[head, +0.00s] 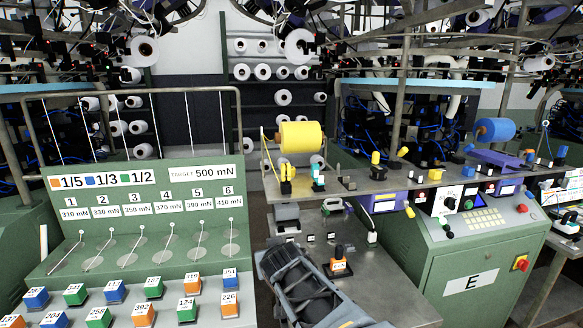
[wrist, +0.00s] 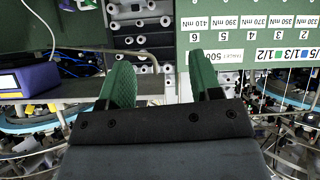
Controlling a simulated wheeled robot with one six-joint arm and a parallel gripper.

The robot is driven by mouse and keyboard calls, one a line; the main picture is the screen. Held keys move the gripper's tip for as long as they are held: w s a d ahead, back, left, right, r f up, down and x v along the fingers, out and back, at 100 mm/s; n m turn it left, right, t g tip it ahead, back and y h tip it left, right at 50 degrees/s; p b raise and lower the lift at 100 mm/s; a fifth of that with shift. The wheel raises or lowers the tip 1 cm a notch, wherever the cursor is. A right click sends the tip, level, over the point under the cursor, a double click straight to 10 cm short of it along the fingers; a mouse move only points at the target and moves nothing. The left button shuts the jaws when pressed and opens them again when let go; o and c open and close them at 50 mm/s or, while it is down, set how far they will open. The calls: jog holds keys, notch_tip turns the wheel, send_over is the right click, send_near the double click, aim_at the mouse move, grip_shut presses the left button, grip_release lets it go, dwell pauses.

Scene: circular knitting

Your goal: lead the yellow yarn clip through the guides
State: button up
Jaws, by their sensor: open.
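A yellow yarn spool (head: 301,136) sits on a stand on the grey shelf (head: 330,192). A small yellow piece (head: 286,187) stands below it at the shelf's left end; it may be the yarn clip, but it is too small to be sure. A teal-and-white piece (head: 318,178) and a small dark piece (head: 348,183) stand to its right; I cannot tell which are guides. My gripper (wrist: 160,72) shows two green fingers, wide apart with nothing between them. My dark arm is low in the head view, below and in front of the shelf.
A green panel (head: 150,190) with tension labels and several coloured blocks is at left. A green cabinet marked E (head: 470,284) stands at right. A blue spool (head: 494,131) is at the shelf's far right. An orange-and-black piece (head: 338,262) stands on the lower metal table.

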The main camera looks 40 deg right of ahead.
jog(key=w+d+r+t+h+p, duration=0.1)
jog(key=w+d+r+t, duration=0.15)
jog(key=d+r, duration=0.5)
jog(key=n+t+y+p, duration=0.1)
jog(key=t+y+p, duration=0.1)
jog(key=t, duration=0.3)
send_near(287, 177)
jog(key=shift+n, duration=0.3)
jog(key=x, duration=0.8)
jog(key=shift+d+f, duration=0.1)
jog(key=shift+w+d+p, duration=0.1)
jog(key=shift+w+p, duration=0.2)
jog(key=shift+w, duration=0.2)
jog(key=shift+p+x, duration=0.5)
jog(key=shift+x, duration=1.65)
jog(key=c, duration=1)
jog(key=shift+r, duration=0.25)
